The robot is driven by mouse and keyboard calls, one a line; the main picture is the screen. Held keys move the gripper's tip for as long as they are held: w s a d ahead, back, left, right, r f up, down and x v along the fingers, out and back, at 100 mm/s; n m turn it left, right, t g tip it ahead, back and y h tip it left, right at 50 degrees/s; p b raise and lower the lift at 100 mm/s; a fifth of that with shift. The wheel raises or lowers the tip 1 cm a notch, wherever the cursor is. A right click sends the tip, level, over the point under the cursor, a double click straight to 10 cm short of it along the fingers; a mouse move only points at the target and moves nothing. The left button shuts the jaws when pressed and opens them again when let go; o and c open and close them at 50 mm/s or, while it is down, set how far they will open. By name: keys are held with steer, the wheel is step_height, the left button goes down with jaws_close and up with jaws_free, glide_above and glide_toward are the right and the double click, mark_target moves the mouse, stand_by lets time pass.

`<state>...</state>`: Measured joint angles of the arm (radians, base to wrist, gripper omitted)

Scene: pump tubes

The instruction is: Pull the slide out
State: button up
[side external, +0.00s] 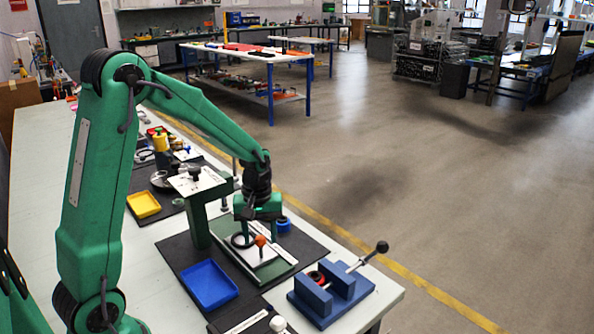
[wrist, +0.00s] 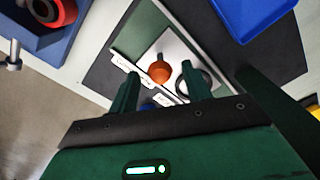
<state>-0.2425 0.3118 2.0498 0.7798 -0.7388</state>
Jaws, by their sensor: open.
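The slide (side external: 265,257) is a pale plate with an upright orange knob (side external: 260,241). It lies in a green base on a dark mat, beside a green post with a white top. In the wrist view the slide (wrist: 178,52) shows with the orange knob (wrist: 160,73) and a round black-and-white part. My gripper (side external: 256,226) points down above the base, just behind the knob in the side view. In the wrist view my gripper (wrist: 159,84) is open, and the knob appears between its fingertips with nothing held. Whether the fingers flank the knob in depth is unclear.
A blue tray (side external: 209,285) lies on the mat in front. A blue fixture (side external: 331,292) with a red ring and a black-knobbed lever stands to the right. A yellow tray (side external: 143,205) is at the left. The green post (side external: 199,215) stands close to my gripper.

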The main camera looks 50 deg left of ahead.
steer(key=shift+f, duration=1.95)
jaws_close()
steer(key=shift+d, duration=0.1)
